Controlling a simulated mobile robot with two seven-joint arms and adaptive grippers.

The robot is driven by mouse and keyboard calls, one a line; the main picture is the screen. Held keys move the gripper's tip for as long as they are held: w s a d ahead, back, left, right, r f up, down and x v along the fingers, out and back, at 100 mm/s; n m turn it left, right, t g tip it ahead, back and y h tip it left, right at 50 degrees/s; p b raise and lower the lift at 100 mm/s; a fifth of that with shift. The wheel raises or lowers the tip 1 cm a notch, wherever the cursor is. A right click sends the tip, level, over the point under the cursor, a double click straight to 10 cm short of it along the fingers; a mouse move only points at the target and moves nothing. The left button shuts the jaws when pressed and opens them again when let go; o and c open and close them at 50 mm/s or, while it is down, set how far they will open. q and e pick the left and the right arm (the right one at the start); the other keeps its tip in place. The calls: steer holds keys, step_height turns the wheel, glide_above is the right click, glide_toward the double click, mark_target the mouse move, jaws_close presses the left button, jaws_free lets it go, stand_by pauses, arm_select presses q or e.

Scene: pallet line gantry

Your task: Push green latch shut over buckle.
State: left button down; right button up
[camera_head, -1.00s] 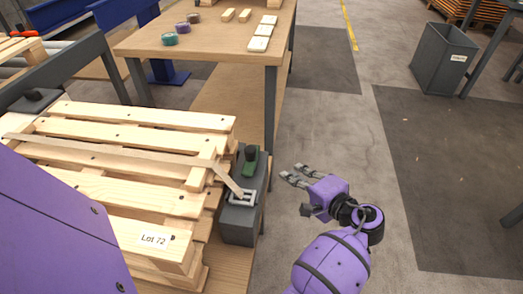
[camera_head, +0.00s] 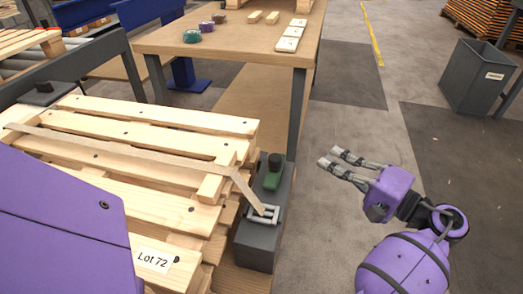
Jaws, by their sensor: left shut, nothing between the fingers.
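The green latch (camera_head: 272,178), with a black knob at its far end, is on a dark grey block (camera_head: 258,245) beside the pallet. The metal buckle (camera_head: 264,213) is on the same block, nearer to me than the latch. A tan strap (camera_head: 130,153) runs across the pallet down to the buckle. The latch's green body lies apart from the buckle, not over it.
The wooden pallet (camera_head: 150,123) bears a "Lot 72" label. A wooden table (camera_head: 225,42) with tape rolls and small blocks stands behind, its dark leg close beyond the latch. A grey bin (camera_head: 478,78) stands far right. Open floor lies around my gripper.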

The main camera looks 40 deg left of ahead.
mark_target(275, 165)
arm_select(q)
steer(key=s+a+b, duration=0.1)
steer(key=s+a, duration=0.2)
steer(key=a, duration=0.5)
steer(key=shift+s+a, duration=0.1)
steer(key=shift+f, duration=0.1)
